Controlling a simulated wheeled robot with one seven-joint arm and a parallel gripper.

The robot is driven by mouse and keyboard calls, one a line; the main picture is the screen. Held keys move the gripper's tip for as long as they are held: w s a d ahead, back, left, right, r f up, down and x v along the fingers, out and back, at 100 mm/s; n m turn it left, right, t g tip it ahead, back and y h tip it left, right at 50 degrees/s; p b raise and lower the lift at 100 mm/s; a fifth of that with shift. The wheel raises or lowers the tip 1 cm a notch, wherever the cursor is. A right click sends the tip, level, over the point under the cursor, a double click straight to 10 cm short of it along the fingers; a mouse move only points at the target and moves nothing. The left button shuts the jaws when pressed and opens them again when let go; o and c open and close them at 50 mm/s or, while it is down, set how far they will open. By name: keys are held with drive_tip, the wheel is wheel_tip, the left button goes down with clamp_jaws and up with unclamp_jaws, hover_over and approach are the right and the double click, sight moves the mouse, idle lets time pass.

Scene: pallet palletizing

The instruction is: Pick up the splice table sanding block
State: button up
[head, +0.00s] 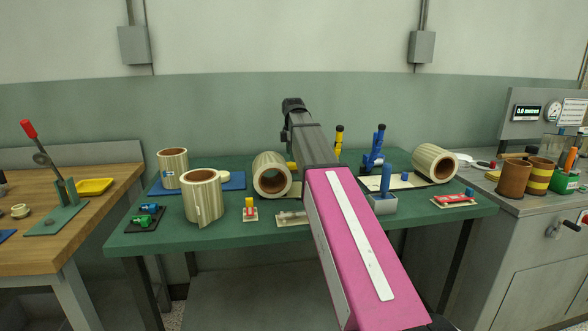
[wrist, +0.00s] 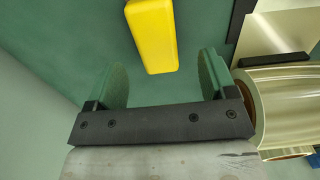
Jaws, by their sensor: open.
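A yellow block (wrist: 154,34) with rounded edges lies on the green table top in the wrist view. It looks like the sanding block, though I cannot be sure. My gripper (wrist: 162,82) is open and empty, its two green fingers apart. The block is beyond the fingertips, roughly in line with the gap between them, and its top end is cut off by the frame. In the head view a small yellow piece (head: 293,165) shows beside my arm and may be the same block. My arm hides the gripper there.
The green table (head: 150,238) holds several cream rolls; one roll (wrist: 280,105) is close to the right finger in the wrist view. A grey block with a blue knob (head: 383,205) stands right of my arm. A wooden bench (head: 40,250) is at left, a grey counter (head: 535,215) at right.

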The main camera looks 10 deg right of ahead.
sight(294, 164)
drive_tip(key=f, duration=0.5)
drive_tip(key=shift+w+d, duration=0.2)
drive_tip(key=c, duration=1)
drive_tip(key=shift+r, duration=0.1)
wheel_tip(294, 164, up, 10)
drive_tip(key=shift+f, duration=0.1)
drive_tip(key=shift+o, duration=0.9)
drive_tip(key=shift+c, duration=1.2)
